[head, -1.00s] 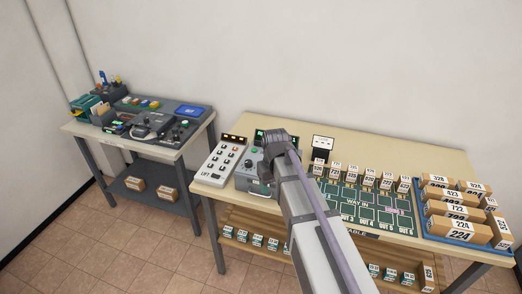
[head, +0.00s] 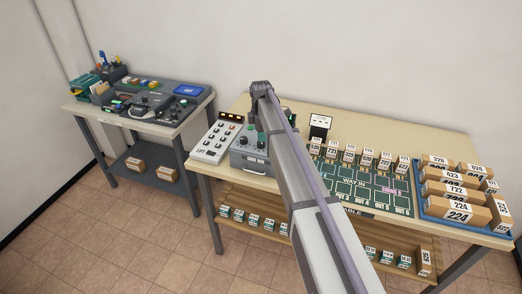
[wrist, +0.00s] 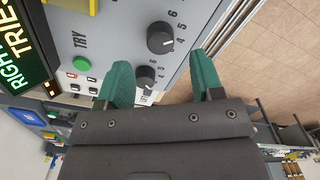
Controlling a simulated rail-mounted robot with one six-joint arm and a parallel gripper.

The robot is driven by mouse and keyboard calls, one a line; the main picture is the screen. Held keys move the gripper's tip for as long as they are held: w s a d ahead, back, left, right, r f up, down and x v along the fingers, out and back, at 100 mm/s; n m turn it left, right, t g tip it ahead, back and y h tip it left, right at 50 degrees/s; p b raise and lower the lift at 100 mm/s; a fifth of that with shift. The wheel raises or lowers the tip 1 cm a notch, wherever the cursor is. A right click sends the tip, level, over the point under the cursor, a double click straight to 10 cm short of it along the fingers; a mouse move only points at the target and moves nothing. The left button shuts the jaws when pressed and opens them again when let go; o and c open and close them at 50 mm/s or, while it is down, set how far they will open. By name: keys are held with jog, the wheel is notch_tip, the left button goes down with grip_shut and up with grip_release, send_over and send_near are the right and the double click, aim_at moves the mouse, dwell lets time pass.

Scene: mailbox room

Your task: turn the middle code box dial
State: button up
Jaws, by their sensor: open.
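The grey code box (head: 246,160) stands on the near table, partly hidden behind my arm in the head view. In the wrist view its panel (wrist: 115,42) fills the upper middle, turned sideways. Two black dials with white pointer lines show there: a larger one (wrist: 160,39) and a smaller-looking one (wrist: 146,77). I cannot tell which is the middle dial. My gripper (wrist: 160,65) is open and empty; its teal fingers stand apart with the dials near the gap. The left finger is close beside the smaller-looking dial. Contact cannot be told. In the head view the fingertips are hidden.
A green TRY button (wrist: 82,64) and a lit green display (wrist: 20,55) are on the box. A white lift keypad (head: 217,138) stands at its left. A green sorting board (head: 362,188) and a blue tray of parcels (head: 426,209) lie to the right.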

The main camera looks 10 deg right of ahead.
aim_at(261, 144)
notch_tip(261, 144, down, 5)
jog(key=b, duration=0.3)
jog(key=shift+f, duration=0.2)
jog(key=shift+r, duration=0.15)
jog(key=c, duration=0.9)
jog(key=shift+c, duration=0.2)
